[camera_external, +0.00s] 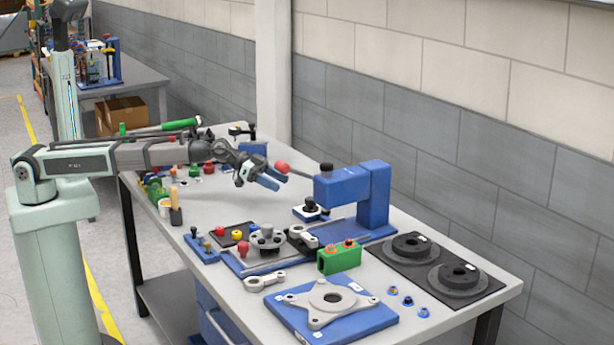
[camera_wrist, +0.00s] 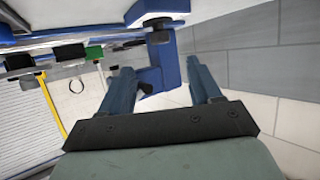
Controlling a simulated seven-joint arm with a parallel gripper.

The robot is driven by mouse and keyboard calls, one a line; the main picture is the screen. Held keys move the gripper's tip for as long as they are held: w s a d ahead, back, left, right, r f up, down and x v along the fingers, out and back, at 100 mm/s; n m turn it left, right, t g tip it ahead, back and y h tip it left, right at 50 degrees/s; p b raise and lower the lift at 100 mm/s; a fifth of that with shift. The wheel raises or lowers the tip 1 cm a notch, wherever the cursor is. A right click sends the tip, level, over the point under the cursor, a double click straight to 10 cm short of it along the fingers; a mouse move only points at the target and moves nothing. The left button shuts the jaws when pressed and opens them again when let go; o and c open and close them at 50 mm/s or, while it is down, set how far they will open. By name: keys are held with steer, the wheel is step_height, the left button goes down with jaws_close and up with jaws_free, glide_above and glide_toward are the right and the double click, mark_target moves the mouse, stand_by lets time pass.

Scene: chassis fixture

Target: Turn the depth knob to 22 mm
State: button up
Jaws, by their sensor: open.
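A blue press-like fixture (camera_external: 374,200) stands at the back of the table, with a black knob (camera_external: 326,168) on top of its overhanging head. A red ball (camera_external: 282,167) on a grey lever sticks out left of the head. I cannot read any scale or setting, and no knob is clearly marked as the depth knob. My gripper (camera_external: 282,180) is in the air left of the head, close to the red ball in the picture. In the wrist view, its two blue fingers (camera_wrist: 160,66) are apart with nothing gripped; blue fixture parts (camera_wrist: 155,8) show beyond them.
A green block (camera_external: 338,258), a blue plate with a grey flange (camera_external: 330,302), and a dark mat with two black round parts (camera_external: 459,277) lie on the table (camera_external: 420,322). Several small coloured parts crowd the left side. A brick wall (camera_external: 480,110) stands behind.

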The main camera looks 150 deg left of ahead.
mark_target(307, 198)
steer(key=x, duration=1.1)
steer(key=shift+r, duration=0.1)
steer(key=c, duration=1)
